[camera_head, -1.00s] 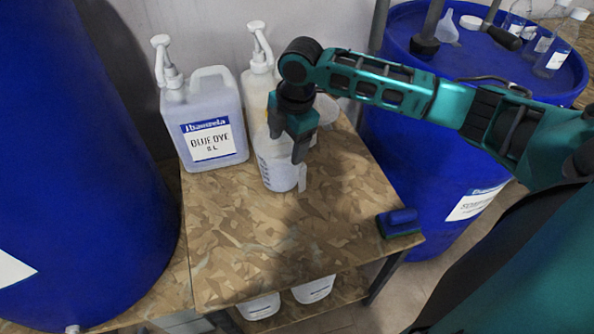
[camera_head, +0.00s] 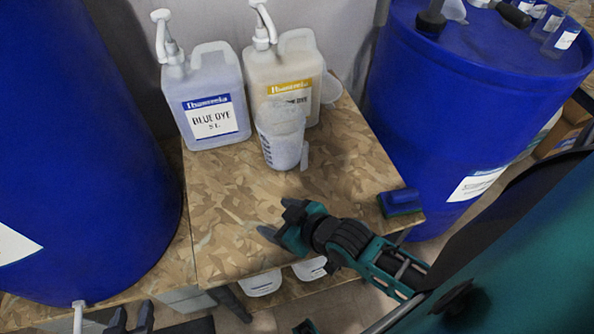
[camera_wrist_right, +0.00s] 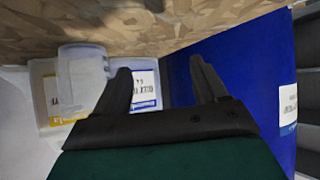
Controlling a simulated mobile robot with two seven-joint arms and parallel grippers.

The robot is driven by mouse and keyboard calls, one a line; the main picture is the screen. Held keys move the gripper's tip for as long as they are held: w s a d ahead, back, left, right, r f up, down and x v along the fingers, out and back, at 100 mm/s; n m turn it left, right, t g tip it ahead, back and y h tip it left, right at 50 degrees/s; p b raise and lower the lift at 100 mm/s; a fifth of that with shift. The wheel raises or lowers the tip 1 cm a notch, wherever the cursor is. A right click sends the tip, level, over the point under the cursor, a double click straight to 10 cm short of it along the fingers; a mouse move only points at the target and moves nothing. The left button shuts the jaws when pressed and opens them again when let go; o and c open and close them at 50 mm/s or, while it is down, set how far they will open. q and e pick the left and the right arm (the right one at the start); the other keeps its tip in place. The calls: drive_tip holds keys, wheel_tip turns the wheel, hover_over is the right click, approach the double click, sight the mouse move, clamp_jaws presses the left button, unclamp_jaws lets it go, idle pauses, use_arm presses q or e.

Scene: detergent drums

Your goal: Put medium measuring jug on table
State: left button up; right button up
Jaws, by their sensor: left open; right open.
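The translucent measuring jug (camera_head: 281,137) with blue marks stands upright on the wood-chip table (camera_head: 240,215), in front of the yellow-labelled jerrycan. It also shows in the right wrist view, upside down (camera_wrist_right: 82,72). My right gripper (camera_head: 279,218) is open and empty over the front part of the table, well apart from the jug. Its two spread fingers show in the right wrist view (camera_wrist_right: 162,82). My left gripper (camera_head: 131,317) is open at the bottom left edge, only partly in view.
A blue-dye jerrycan (camera_head: 204,95) and a yellow-labelled jerrycan (camera_head: 290,72), both with pumps, stand behind. Big blue drums stand left (camera_head: 80,150) and right (camera_head: 440,110). White containers (camera_head: 262,284) sit below the table.

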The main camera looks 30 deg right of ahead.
drive_tip(key=shift+m+t+h, duration=0.4)
drive_tip(key=shift+m+h, duration=0.2)
drive_tip(key=shift+m, duration=0.3)
drive_tip(key=s+d, duration=0.2)
drive_tip(key=s, duration=0.1)
drive_tip(key=shift+s+d+f, duration=0.1)
drive_tip(key=shift+s+f, duration=0.1)
